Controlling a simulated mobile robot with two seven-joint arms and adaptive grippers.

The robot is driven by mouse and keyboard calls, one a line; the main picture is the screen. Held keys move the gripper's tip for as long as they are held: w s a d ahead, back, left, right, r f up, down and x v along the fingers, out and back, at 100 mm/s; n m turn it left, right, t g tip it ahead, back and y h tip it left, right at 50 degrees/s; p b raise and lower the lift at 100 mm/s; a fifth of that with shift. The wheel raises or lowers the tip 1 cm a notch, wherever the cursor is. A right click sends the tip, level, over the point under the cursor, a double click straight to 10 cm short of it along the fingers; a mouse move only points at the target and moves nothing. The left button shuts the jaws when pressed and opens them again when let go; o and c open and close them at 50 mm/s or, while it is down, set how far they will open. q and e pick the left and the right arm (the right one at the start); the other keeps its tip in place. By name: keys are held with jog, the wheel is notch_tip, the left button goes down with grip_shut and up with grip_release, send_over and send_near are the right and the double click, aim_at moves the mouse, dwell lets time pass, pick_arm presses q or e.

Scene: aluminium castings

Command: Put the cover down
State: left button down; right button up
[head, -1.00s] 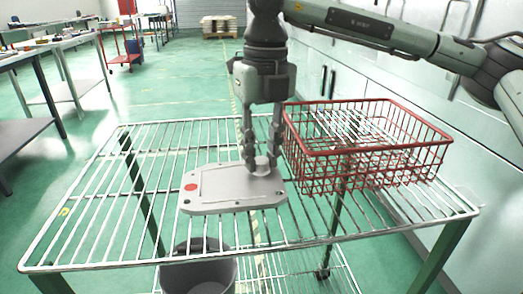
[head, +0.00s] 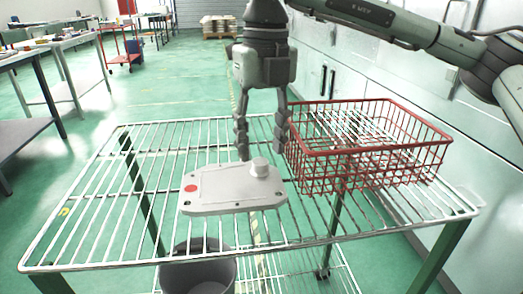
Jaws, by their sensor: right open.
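The cover (head: 225,188) is a flat light-grey casting with a red round mark at its left and a short round boss at its right. It lies flat on the wire rack table (head: 110,215). My right gripper (head: 261,155) is open, with its two fingers spread apart just above and behind the boss. Nothing is between the fingers, and they appear clear of the cover. My left gripper is not in view.
A red wire basket (head: 370,160) stands on the rack, close to the right of the gripper. A grey bin (head: 200,272) is below the rack's front edge. The rack's left part is free. Worktables (head: 75,50) stand at the far left.

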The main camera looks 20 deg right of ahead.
notch_tip(320, 180, up, 10)
jog(key=shift+d, duration=0.15)
jog(key=shift+f, duration=0.15)
